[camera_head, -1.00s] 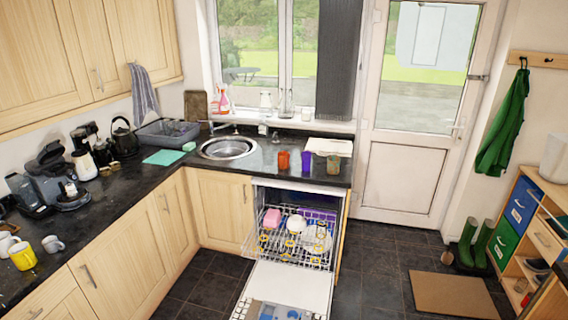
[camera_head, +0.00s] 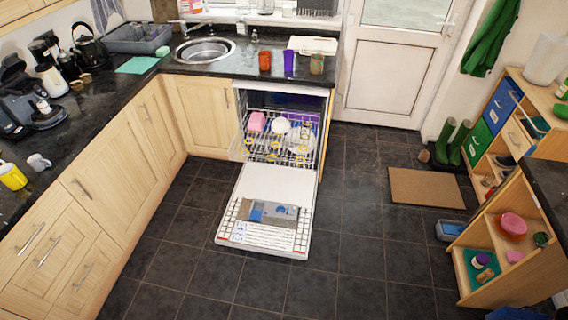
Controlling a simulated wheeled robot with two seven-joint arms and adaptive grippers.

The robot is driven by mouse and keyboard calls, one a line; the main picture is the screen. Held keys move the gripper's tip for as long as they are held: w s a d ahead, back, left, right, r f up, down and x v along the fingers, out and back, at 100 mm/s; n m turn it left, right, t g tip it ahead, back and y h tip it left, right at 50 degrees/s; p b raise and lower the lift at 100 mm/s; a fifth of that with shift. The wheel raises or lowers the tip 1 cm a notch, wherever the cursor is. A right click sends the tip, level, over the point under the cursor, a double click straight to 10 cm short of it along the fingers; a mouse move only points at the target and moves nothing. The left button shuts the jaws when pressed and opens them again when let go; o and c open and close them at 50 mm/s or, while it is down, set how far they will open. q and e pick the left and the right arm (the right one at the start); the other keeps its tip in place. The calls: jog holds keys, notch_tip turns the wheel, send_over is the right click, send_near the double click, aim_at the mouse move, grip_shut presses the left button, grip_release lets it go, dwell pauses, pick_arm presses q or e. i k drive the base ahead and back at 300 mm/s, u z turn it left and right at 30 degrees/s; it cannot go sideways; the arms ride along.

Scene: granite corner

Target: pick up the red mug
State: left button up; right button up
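An orange-red cup (camera_head: 265,60) stands upright on the dark counter to the right of the sink; it is the reddest cup I see, and I cannot make out a handle. A purple cup (camera_head: 289,62) and a brownish cup (camera_head: 316,64) stand to its right. A round pinkish-red item (camera_head: 513,224) sits in the low wooden shelf unit at the right; I cannot tell what it is. Neither of my grippers shows in the view.
The dishwasher door (camera_head: 267,205) hangs open below the cups, its loaded rack (camera_head: 277,152) pulled out. Yellow (camera_head: 12,176) and white (camera_head: 39,162) mugs stand on the left counter. The middle floor is clear.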

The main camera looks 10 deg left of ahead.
aim_at(264, 57)
jog(key=z, duration=0.6)
jog(key=i, duration=2)
jog(key=z, duration=0.35)
jog(key=i, duration=1.5)
jog(key=u, duration=0.85)
jog(key=i, duration=1.2)
jog(key=u, duration=1.05)
